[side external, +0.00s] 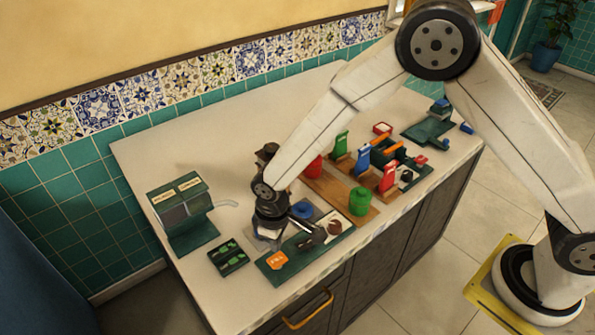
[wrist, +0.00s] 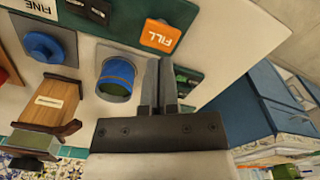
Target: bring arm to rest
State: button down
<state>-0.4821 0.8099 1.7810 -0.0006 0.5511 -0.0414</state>
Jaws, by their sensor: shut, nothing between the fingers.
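My gripper (wrist: 159,62) shows in the wrist view with its two dark fingers side by side, shut with nothing between them. In the side external view the gripper (side external: 312,231) is at the low end of my arm, above the front left part of the counter (side external: 205,150). It appears to hang over the dark green tray (side external: 270,272) with the orange FILL tag (side external: 277,260); the exact height is hard to tell.
A blue cup (wrist: 116,75) stands close left of the fingers. A green boxy machine (side external: 183,215) and a dark tray with green pieces (side external: 228,257) stand left. Red, green and blue holders, a green canister (side external: 360,201) and a wooden board stand right. The back of the counter is clear.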

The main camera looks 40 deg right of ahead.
jog(key=s+d+r+m+t, duration=0.1)
jog(key=s+d+r+m, duration=0.1)
jog(key=s+d+r, duration=0.2)
jog(key=s+d+r+m, duration=0.2)
jog(key=s+d+r, duration=0.2)
jog(key=d, duration=0.6)
jog(key=s+d+r+m+t, duration=0.1)
jog(key=s+d+r+m, duration=0.1)
jog(key=s+d+r, duration=0.2)
jog(key=d+r, duration=0.1)
jog(key=d, duration=0.2)
jog(key=shift+t, duration=0.3)
